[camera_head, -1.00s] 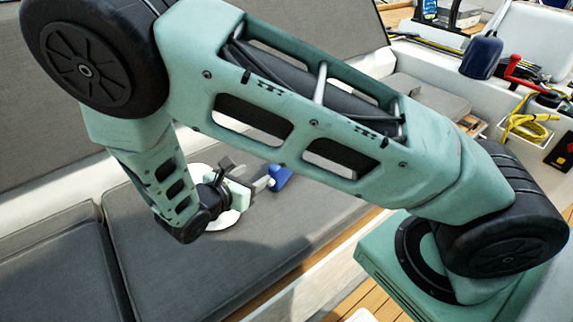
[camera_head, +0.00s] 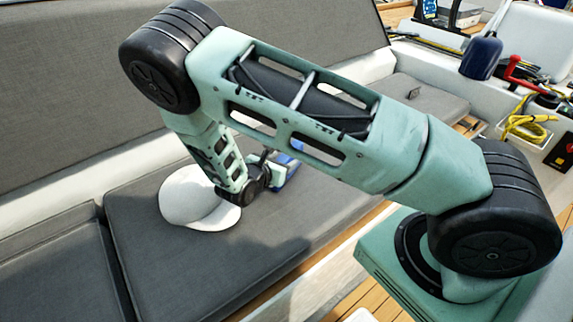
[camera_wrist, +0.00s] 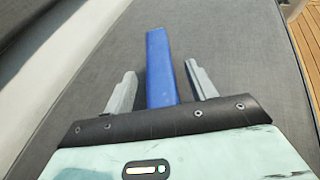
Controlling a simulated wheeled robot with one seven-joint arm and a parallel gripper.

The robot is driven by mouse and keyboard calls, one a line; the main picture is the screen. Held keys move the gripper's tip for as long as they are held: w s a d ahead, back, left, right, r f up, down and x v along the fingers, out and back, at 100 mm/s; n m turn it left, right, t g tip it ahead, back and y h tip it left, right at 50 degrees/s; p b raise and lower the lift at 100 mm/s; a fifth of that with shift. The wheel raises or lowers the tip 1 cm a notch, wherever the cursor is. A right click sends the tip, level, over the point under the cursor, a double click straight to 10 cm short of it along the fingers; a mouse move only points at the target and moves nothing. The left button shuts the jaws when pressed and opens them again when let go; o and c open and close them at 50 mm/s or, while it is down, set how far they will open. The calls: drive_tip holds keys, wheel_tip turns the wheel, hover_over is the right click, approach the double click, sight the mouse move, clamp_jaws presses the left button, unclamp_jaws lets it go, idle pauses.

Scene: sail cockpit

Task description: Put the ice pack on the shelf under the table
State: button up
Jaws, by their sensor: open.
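The blue ice pack (camera_wrist: 161,68) lies on the grey bench cushion. In the wrist view it is a long blue block running between the two fingers of my gripper (camera_wrist: 161,88). The fingers are open, one on each side of it, with gaps to both. The near end of the pack is hidden behind my gripper's body. In the head view only small blue parts of the ice pack (camera_head: 279,178) show beside my gripper, and my arm covers much of the area. The table and its shelf cannot be made out in these frames.
A white cap (camera_head: 190,198) lies on the cushion (camera_head: 190,265) close to my wrist on the left. The seat backrest (camera_head: 80,90) rises behind. A yellow rope (camera_head: 525,125) and a red handle (camera_head: 525,72) are at the right. The front of the cushion is clear.

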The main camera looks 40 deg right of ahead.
drive_tip(key=shift+w+d+f, duration=0.15)
drive_tip(key=shift+w+d, duration=0.05)
drive_tip(key=shift+d, duration=0.15)
drive_tip(key=shift+c, duration=0.3)
clamp_jaws()
